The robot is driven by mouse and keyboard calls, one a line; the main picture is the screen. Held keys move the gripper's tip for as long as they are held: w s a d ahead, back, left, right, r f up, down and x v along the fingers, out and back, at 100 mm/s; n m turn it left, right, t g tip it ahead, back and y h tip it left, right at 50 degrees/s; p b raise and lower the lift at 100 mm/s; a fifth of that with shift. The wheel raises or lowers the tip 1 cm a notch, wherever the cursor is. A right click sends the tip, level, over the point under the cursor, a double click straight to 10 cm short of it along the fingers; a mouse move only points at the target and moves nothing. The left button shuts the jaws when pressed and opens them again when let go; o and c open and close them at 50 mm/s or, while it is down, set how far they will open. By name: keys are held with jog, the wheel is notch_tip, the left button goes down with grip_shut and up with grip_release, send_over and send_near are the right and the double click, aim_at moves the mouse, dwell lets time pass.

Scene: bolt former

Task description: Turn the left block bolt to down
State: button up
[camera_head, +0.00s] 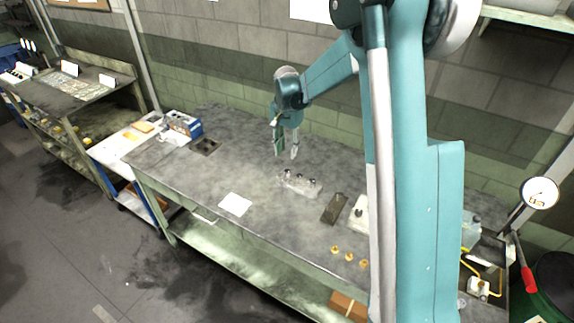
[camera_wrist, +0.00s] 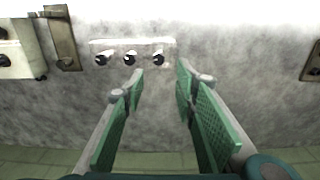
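A pale block (camera_head: 296,187) with three dark-topped bolts lies on the workbench in the head view. The left bolt (camera_head: 288,173) is at the block's end nearest my gripper. In the wrist view the block (camera_wrist: 130,44) is at the upper middle, seen from the opposite side. There the same bolt seems to be the rightmost one (camera_wrist: 158,59). Which way the bolts point is too small to tell. My gripper (camera_head: 286,155) hangs above the bench, behind and slightly left of the block. In the wrist view my gripper (camera_wrist: 161,77) is open and empty, its green-padded fingers apart and clear of the bolts.
A dark plate (camera_head: 333,209) and a white box (camera_head: 358,216) stand right of the block, with several orange-yellow pieces (camera_head: 349,256) in front. A white sheet (camera_head: 236,204) lies front left. Another dark plate (camera_head: 206,146) is far left. The bench between is clear.

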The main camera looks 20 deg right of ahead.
aim_at(287, 171)
jog(key=n+p, duration=0.1)
jog(key=n, duration=0.2)
jog(key=f+n+p, duration=0.1)
jog(key=n, duration=0.3)
jog(key=n+p, duration=0.1)
jog(key=n, duration=0.3)
jog(key=shift+s+f, duration=0.15)
jog(key=shift+s, duration=0.05)
jog(key=shift+f, duration=0.1)
jog(key=shift+f+p, duration=0.3)
jog(key=shift+f, duration=3.5)
jog(key=c, duration=0.9)
